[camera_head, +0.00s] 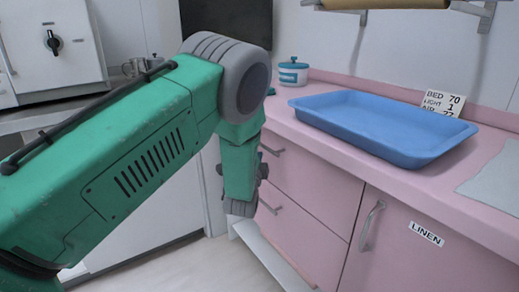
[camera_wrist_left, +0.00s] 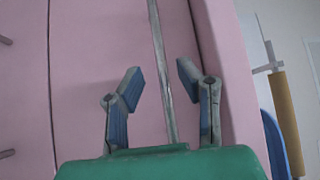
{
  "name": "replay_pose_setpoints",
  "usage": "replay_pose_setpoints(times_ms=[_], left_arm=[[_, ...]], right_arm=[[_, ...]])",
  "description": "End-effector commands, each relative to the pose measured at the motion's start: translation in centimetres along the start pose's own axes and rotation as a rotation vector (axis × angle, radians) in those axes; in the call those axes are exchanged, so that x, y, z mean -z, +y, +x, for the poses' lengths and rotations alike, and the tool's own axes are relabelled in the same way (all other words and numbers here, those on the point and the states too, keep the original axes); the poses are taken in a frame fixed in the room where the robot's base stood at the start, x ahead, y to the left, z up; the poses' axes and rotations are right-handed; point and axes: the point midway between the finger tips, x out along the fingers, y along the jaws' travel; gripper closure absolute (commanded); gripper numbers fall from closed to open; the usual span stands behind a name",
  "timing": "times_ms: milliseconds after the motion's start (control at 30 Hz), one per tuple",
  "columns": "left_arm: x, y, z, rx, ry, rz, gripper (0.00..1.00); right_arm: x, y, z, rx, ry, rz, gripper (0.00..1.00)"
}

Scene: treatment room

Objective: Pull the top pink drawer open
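The top pink drawer (camera_head: 312,181) is in the cabinet under the counter in the head view, and its front looks flush. Part of its metal handle (camera_head: 272,150) shows just right of my left arm. My left gripper (camera_head: 240,206) hangs in front of the cabinet, its fingers mostly hidden there. In the left wrist view my left gripper (camera_wrist_left: 159,76) is open, with a long metal bar (camera_wrist_left: 160,60), apparently the drawer handle, between its fingers. The fingers look apart from the bar; their depth relative to it is unclear. My right gripper is not in view.
A lower pink drawer (camera_head: 295,235) and a LINEN door (camera_head: 420,260) are close by. A blue tray (camera_head: 385,125) and a lidded jar (camera_head: 292,74) stand on the pink counter (camera_head: 455,190). Free floor (camera_head: 175,270) shows at the lower left.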

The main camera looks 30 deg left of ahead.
Motion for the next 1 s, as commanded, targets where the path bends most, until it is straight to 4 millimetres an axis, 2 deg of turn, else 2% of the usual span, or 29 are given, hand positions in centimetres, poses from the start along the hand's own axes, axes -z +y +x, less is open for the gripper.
replay_pose_setpoints(times_ms=[100,200,600,700,1000], left_arm=[[-0.1,0.1,1.8,0.002,-0.001,-0.002,0.69],[0.0,0.1,2.8,0.001,0.0,-0.001,0.69],[0.0,-0.1,3.5,-0.001,0.001,-0.001,0.69],[0.0,0.0,3.5,-0.001,0.001,-0.001,1.0],[-0.1,0.1,3.5,-0.004,0.0,0.0,1.0]], right_arm=[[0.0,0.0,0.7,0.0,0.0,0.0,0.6],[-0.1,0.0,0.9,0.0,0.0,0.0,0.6],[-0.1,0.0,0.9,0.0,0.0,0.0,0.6],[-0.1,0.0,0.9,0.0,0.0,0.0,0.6],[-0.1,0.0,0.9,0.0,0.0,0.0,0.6]])
